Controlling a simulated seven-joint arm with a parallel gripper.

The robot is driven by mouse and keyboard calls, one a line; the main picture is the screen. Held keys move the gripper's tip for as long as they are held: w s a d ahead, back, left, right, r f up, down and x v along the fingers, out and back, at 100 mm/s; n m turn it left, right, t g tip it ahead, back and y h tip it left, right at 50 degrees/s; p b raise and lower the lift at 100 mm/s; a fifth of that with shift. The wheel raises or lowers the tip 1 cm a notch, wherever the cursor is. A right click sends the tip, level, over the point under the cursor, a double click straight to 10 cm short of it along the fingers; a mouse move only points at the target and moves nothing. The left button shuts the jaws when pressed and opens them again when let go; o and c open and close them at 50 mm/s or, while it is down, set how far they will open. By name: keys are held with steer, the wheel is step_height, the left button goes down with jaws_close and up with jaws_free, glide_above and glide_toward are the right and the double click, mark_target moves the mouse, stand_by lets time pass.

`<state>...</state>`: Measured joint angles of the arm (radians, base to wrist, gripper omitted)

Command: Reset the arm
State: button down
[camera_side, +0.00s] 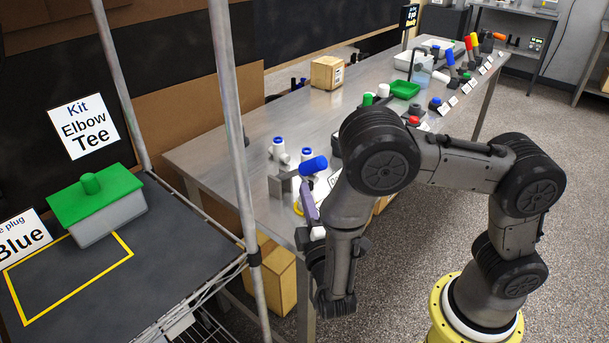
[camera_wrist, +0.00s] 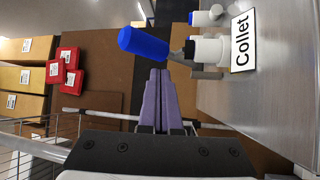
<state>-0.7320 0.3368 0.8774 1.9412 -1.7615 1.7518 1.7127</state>
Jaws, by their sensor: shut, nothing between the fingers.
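My arm is bent over the near end of the metal workbench (camera_side: 215,160), with my gripper (camera_side: 306,195) at its corner. In the wrist view its purple fingers (camera_wrist: 156,75) are together and hold nothing. A blue-handled piece (camera_side: 314,166) stands just past the fingertips. It also shows in the wrist view (camera_wrist: 143,43), close to the tips; I cannot tell whether they touch. Beside it are white fittings with blue parts (camera_side: 278,148) and a white label reading "Collet" (camera_wrist: 243,40).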

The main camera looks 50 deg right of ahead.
steer(key=shift+s+a+f, duration=0.45)
steer(key=shift+a+f, duration=0.05)
steer(key=shift+a, duration=0.15)
steer(key=shift+s+a+f, duration=0.45)
steer(key=shift+a+f, duration=0.05)
steer(key=shift+a, duration=0.1)
steer(key=shift+s, duration=0.1)
steer(key=s+d+r+m+g+h, duration=0.2)
steer(key=d+r+m+g, duration=0.1)
steer(key=d+g, duration=0.2)
steer(key=s+d+r+m+g+h, duration=0.2)
steer(key=s+d+r+m+g, duration=0.1)
steer(key=d+g, duration=0.3)
steer(key=s+d+r+m+g+y, duration=0.1)
steer(key=s+d+m+g+y, duration=0.25)
steer(key=s+g+y, duration=0.4)
steer(key=s+a+r+t+y, duration=0.6)
steer(key=a+t+y, duration=0.1)
steer(key=t+y, duration=0.1)
steer(key=shift+s, duration=0.25)
